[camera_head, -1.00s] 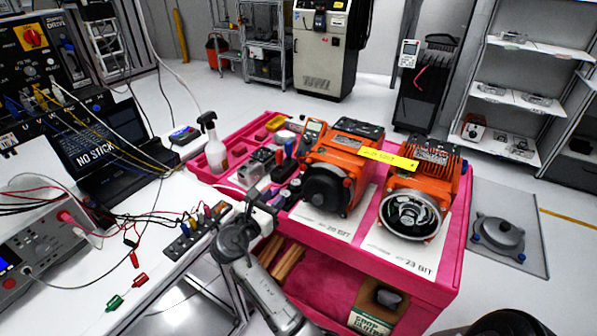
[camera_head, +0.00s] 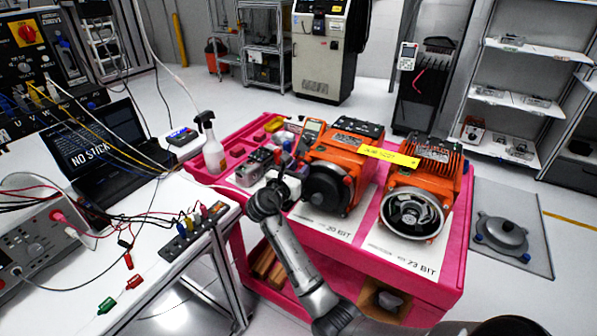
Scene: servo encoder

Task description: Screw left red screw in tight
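Two orange servo motors stand side by side on the pink cart. The left motor (camera_head: 338,165) has a black round front face and sits on the card marked 20 BIT. The right motor (camera_head: 420,190) shows an open round face with a metal ring and sits on a card marked 23 BIT. A red screw is too small to make out on either motor. My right gripper (camera_head: 290,172) is over the cart, just left of the left motor's front. Its fingers are small and dark, so their opening is unclear. My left gripper is out of view.
The pink cart (camera_head: 455,265) holds small tools and parts left of the motors, with a spray bottle (camera_head: 211,145) at its left. The white bench (camera_head: 165,270) with cables and a laptop (camera_head: 105,150) stands at left.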

